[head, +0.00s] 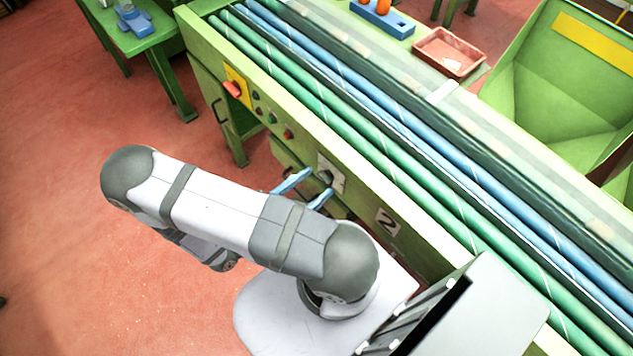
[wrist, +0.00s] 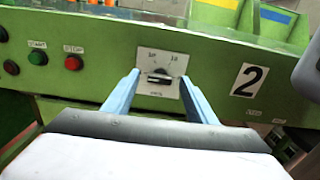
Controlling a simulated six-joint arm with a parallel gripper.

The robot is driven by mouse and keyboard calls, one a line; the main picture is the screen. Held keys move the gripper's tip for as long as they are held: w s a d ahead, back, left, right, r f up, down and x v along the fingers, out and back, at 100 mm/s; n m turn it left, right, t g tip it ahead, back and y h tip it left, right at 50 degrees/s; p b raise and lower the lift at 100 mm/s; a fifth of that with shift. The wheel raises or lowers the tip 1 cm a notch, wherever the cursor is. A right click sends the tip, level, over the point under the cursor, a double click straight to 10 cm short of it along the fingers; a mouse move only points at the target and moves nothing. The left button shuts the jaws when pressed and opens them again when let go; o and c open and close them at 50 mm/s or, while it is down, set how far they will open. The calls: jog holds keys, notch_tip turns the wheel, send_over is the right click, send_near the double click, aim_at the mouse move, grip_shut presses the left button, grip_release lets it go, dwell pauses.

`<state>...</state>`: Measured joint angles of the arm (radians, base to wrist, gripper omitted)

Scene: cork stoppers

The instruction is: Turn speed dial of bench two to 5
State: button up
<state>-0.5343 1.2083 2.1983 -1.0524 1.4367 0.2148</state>
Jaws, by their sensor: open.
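The speed dial (wrist: 159,79) is a dark knob on a white square plate (wrist: 151,58) on the green front panel of bench two. The plate has small marks around the knob, too blurred to read surely, so I cannot tell the setting. The plate also shows in the head view (head: 336,174). My gripper (wrist: 160,86) has two blue fingers, spread open on either side of the knob, with gaps visible in the wrist view. In the head view my gripper (head: 317,182) is in front of the panel, close to the dial.
A black "2" label (wrist: 249,80) is right of the dial. Green (wrist: 38,57) and red (wrist: 73,62) buttons are to its left. A red switch on a yellow plate (head: 236,87) is farther along the panel. Green and blue rollers (head: 390,130) top the bench.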

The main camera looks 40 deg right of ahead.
jog(key=a+b, duration=0.1)
jog(key=a, duration=0.4)
jog(key=shift+a, duration=0.3)
jog(key=s+a+r+m+g+y+p, duration=0.2)
jog(key=s+r+m+g+y+p, duration=0.35)
jog(key=m+y, duration=0.45)
jog(key=w+a+r+m+t+y+p, duration=0.3)
jog(key=w+a+r+m+t+y, duration=0.25)
jog(key=r+m+y, duration=0.3)
notch_tip(320, 180, down, 43)
jog(key=b, duration=4.3)
jog(key=shift+w+d+r, duration=0.15)
jog(key=shift+w+d, duration=0.05)
jog(key=shift+w, duration=0.25)
